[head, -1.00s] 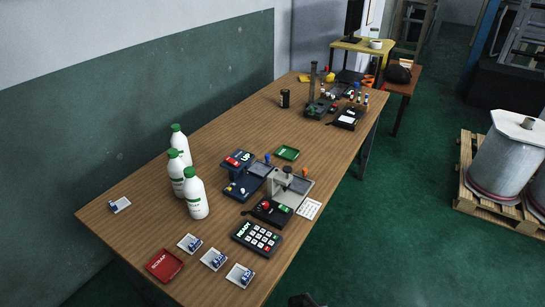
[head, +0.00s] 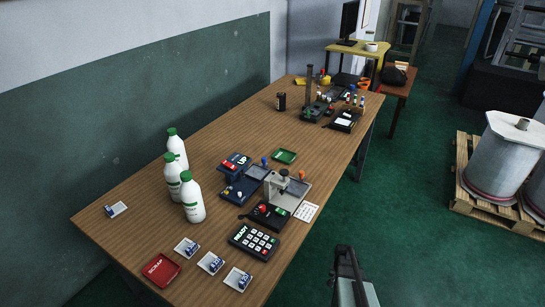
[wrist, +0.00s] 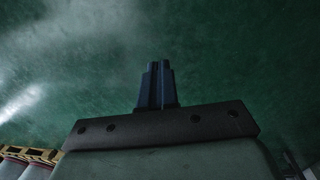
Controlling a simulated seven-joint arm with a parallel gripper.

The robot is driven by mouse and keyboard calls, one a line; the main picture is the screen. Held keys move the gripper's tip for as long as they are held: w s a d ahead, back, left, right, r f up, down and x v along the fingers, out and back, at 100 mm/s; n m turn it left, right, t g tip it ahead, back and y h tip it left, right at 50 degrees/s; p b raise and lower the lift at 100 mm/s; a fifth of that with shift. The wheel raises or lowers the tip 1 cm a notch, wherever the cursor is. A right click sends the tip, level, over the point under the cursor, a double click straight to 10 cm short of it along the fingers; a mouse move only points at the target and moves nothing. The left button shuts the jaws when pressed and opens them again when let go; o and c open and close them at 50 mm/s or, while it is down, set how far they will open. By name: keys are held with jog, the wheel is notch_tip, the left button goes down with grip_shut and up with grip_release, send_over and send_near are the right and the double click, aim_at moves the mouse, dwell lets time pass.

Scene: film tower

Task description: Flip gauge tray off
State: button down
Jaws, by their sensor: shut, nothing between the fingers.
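A grey gauge stand (head: 297,199) with a flat base sits at the table's near right part. I cannot tell which of these parts is the gauge tray, or how any switch is set. A black box (head: 262,222) with a red button lies in front of the stand. My gripper (head: 345,250) is off the table's right side, apart from everything. The wrist view shows its fingers (wrist: 158,66) shut and empty over green floor.
A keypad marked READY (head: 254,240), a red SCRAP tray (head: 160,270), several white cards and three white bottles (head: 192,202) occupy the near table. A green tray (head: 285,156) lies behind the gauge stand. A pallet with drums (head: 508,160) stands right. The floor between is clear.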

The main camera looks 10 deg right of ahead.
jog(key=w+d+r+n+t, duration=0.1)
jog(key=w+d+r+t, duration=0.1)
jog(key=w+d+r, duration=0.7)
jog(key=w+d+r+t, duration=0.2)
jog(key=w+r, duration=1)
jog(key=r, duration=0.4)
jog(key=w+d+r+n+t, duration=0.1)
jog(key=w+d+r+t, duration=0.1)
jog(key=w+d+r, duration=0.7)
jog(key=w+a+r+n+y, duration=0.1)
jog(key=w+a+r+n, duration=0.1)
jog(key=w+a+r, duration=0.35)
jog(key=w+a+r+n+y, duration=0.2)
jog(key=w+a+r+n, duration=0.1)
jog(key=a+r, duration=0.45)
jog(key=w+a+n+g+y, duration=0.1)
jog(key=a+n+y, duration=0.1)
jog(key=a, duration=0.6)
jog(key=w+a+r+n+g+y, duration=0.1)
jog(key=a+n+y, duration=0.1)
jog(key=a+n, duration=0.3)
jog(key=a, duration=0.3)
jog(key=shift+a+g+y, duration=0.25)
jog(key=shift+g+y, duration=0.05)
jog(key=shift+y, duration=0.1)
